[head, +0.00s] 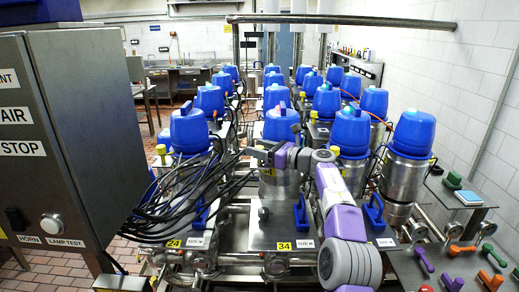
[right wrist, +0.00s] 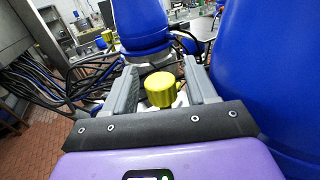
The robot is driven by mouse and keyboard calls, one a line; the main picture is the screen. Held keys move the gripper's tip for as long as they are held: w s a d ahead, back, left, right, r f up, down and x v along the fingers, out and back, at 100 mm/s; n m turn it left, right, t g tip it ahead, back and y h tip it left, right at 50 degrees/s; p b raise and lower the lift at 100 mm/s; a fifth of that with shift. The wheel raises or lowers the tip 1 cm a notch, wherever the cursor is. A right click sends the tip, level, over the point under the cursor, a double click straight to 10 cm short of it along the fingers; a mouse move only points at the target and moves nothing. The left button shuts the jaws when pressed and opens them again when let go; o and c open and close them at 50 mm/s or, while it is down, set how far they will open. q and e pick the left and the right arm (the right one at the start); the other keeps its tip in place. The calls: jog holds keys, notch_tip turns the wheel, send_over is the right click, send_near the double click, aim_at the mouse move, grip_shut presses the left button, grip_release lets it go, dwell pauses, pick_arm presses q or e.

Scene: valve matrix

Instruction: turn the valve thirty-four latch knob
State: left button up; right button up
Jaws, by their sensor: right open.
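The valve marked with the yellow 34 plate (head: 285,246) stands in the front middle of the head view, with a blue domed head (head: 281,126) on a steel body. Its yellow latch knob (right wrist: 160,90) shows clearly in the right wrist view, upright between the two grey fingers. In the head view the gripper mostly hides this knob. My right gripper (head: 262,153) reaches in from the lower right in front of the blue head. It is open, with the fingers on either side of the knob and gaps visible beside it. My left gripper is not in view.
A steel control box (head: 75,140) fills the left. Black cables (head: 185,205) hang left of valve 34. A neighbouring blue valve head (head: 350,131) stands close on the right. A side table (head: 465,270) with coloured handles is at the lower right.

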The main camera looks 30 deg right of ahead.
jog(key=b+v, duration=0.1)
jog(key=v, duration=0.6)
jog(key=shift+s+b, duration=0.3)
jog(key=shift+b, duration=0.1)
jog(key=shift+d+r, duration=0.2)
